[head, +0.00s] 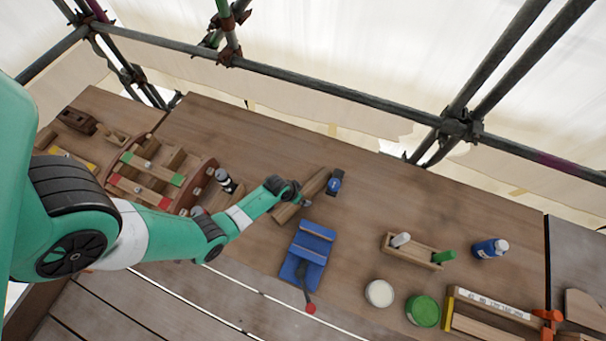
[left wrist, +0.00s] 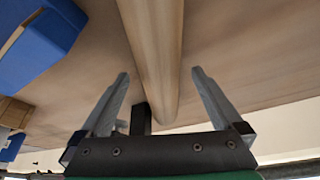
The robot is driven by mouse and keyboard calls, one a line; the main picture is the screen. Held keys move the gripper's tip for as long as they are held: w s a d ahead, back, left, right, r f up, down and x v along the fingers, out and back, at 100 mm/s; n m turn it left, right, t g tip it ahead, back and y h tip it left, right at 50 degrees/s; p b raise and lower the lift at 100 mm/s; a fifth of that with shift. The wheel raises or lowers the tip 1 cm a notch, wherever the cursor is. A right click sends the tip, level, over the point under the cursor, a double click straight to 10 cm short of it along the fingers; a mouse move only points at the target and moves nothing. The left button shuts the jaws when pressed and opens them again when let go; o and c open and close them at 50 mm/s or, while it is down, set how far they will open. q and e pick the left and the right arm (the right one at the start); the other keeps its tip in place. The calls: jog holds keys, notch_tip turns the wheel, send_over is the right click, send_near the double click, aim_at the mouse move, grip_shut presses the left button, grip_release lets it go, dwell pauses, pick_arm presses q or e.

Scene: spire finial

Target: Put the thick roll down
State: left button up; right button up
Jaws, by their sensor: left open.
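The thick roll, a long rounded length of pale wood (head: 315,184), lies on the bench top (head: 352,222) just behind the blue vise. My left gripper (head: 300,200) is over it and hides part of its middle. In the left wrist view the roll (left wrist: 157,55) runs between the two fingers, with its rounded end near the palm. My left gripper (left wrist: 163,95) is open, with a gap on each side of the roll. The roll appears to rest on the wood; its underside is hidden. My right gripper is not in view.
A blue vise (head: 306,252) with a red-knobbed handle stands in front. A dark blue tool (head: 335,184) sits at the roll's far end. A wooden rack (head: 160,172) is at left; a peg block (head: 412,251), bottle (head: 490,249) and green tin (head: 422,311) are at right.

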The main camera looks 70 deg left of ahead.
aim_at(305, 190)
pick_arm(q)
jog(key=b+x, duration=0.1)
jog(key=x, duration=0.1)
jog(key=shift+w+f, duration=0.1)
jog(key=shift+f, duration=0.2)
jog(key=shift+r, duration=0.1)
grip_shut()
notch_tip(305, 190, up, 7)
jog(key=p, duration=0.4)
notch_tip(305, 190, up, 11)
jog(key=p, duration=1.2)
